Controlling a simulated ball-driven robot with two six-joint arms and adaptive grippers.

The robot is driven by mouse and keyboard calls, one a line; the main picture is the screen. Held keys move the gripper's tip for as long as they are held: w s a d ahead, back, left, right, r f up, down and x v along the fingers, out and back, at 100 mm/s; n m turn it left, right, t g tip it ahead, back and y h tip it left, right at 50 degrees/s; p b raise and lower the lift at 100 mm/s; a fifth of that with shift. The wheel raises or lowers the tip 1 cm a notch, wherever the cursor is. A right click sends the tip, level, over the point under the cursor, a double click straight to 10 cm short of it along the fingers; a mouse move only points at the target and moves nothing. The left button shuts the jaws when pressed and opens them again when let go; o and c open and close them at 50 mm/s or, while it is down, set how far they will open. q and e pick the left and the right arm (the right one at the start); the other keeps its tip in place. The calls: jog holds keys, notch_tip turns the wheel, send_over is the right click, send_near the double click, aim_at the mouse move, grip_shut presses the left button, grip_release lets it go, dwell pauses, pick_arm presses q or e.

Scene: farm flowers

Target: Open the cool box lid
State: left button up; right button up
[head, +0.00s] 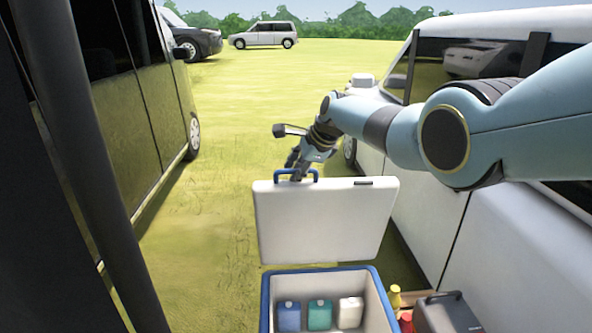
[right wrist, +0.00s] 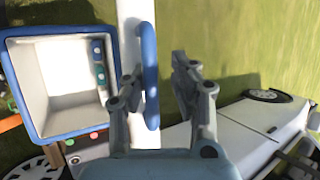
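The cool box (head: 265,300) is a white box with a blue rim, open at the top. Its white lid (head: 325,220) stands raised, about upright, at the far side of the box. A blue handle (head: 297,173) sits on the lid's top edge. My right gripper (head: 296,165) is at this handle. In the right wrist view the blue handle (right wrist: 150,60) lies between the two fingers of my right gripper (right wrist: 157,85), which are apart, with a gap on the right side. The open box (right wrist: 22,90) also shows there. My left gripper is not in view.
Inside the box stand a blue container (head: 288,317), a teal one (head: 319,315) and a white one (head: 350,312). A dark case (head: 447,313) and small bottles (head: 395,297) stand right of it. A white car (head: 490,235) is close on the right.

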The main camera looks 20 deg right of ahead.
jog(key=shift+o, duration=0.7)
jog(key=shift+s+d+r, duration=0.15)
jog(key=shift+s+r, duration=0.1)
jog(key=shift+r, duration=0.3)
jog(key=v, duration=1)
jog(key=shift+s+r, duration=0.25)
jog(key=shift+s, duration=0.05)
jog(key=shift+d, duration=0.1)
